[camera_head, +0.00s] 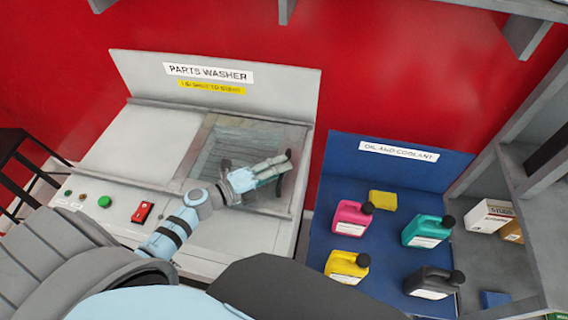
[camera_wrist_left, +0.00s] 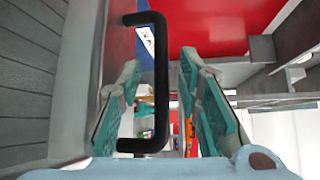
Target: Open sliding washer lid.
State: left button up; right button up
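The parts washer (camera_head: 130,140) stands against the red wall in the head view, with a pale solid top on its left half. A framed, see-through lid panel (camera_head: 225,145) shows on its right half, with the tank visible below. My left gripper (camera_head: 287,163) is over this panel. In the left wrist view, a black bar handle (camera_wrist_left: 160,100) stands between the open, green-padded fingers of my left gripper (camera_wrist_left: 160,62), nearer the left finger. Neither finger is clearly closed on it. My arm hides part of the panel. My right gripper is not in view.
Buttons and a red switch (camera_head: 142,212) sit on the washer's front left. A blue oil and coolant tray (camera_head: 320,215) to the right holds several bottles and a yellow block (camera_head: 383,200). Grey shelving (camera_head: 515,170) stands at the far right.

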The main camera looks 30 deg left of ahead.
pick_arm(q)
jog(key=shift+x, duration=0.95)
jog(key=shift+d, duration=0.1)
grip_shut()
